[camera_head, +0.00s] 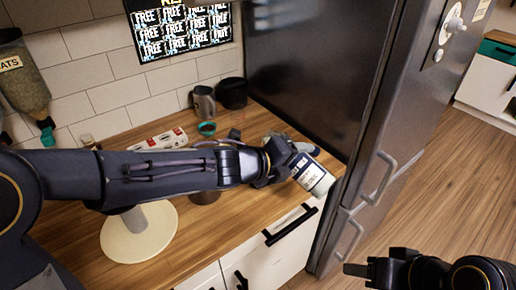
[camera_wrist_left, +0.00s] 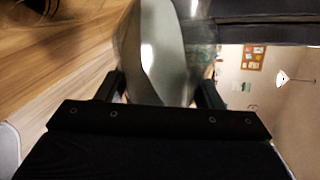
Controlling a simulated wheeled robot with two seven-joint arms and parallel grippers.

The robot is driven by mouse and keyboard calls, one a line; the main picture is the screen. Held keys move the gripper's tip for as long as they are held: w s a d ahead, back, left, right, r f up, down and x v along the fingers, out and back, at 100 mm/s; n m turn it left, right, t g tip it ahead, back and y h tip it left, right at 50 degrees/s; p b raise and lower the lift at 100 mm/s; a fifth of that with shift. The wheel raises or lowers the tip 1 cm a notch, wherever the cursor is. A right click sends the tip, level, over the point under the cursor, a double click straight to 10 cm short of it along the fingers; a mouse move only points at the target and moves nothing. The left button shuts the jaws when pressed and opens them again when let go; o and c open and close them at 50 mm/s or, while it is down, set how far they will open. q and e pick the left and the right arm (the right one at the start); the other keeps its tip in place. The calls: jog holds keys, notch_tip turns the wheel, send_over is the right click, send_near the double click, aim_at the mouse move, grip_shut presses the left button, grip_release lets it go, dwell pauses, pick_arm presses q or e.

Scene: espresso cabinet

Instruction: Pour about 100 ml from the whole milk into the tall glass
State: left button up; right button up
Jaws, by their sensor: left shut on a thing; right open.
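A bottle with a white and dark blue label (camera_head: 312,174) is held tilted over the right end of the counter, beside the tall dark cabinet. Its label text is too small to read surely. My left gripper (camera_head: 284,165) is shut on this bottle. In the left wrist view, the clear bottle with pale contents (camera_wrist_left: 160,55) sits between the fingers of my left gripper (camera_wrist_left: 165,92). I cannot make out a tall glass; my left arm hides part of the counter. My right gripper (camera_head: 362,269) is open and empty at the lower right, over the floor.
A metal pitcher (camera_head: 204,103) and a black container (camera_head: 233,93) stand at the back by the tiled wall. A red and white carton (camera_head: 163,140) lies behind my arm. A round cream base (camera_head: 140,240) and a brown cup (camera_head: 205,197) stand in front. The dark cabinet (camera_head: 310,70) bounds the counter.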

pick_arm(q)
jog(key=shift+r+n+p, duration=0.3)
jog(key=shift+r+p, duration=0.05)
jog(key=shift+r, duration=0.05)
dwell(0.4)
jog(key=shift+w+a+r+n+h+p, duration=0.15)
jog(key=shift+r+n+h+p, duration=0.15)
jog(key=shift+p, duration=0.3)
jog(key=shift+w+a+r+n+h+p, duration=0.1)
jog(key=shift+r+n+h+p, duration=0.1)
jog(key=shift+r+h+p, duration=0.3)
dwell(1.8)
jog(key=shift+f+g, duration=0.1)
jog(key=shift+g, duration=0.2)
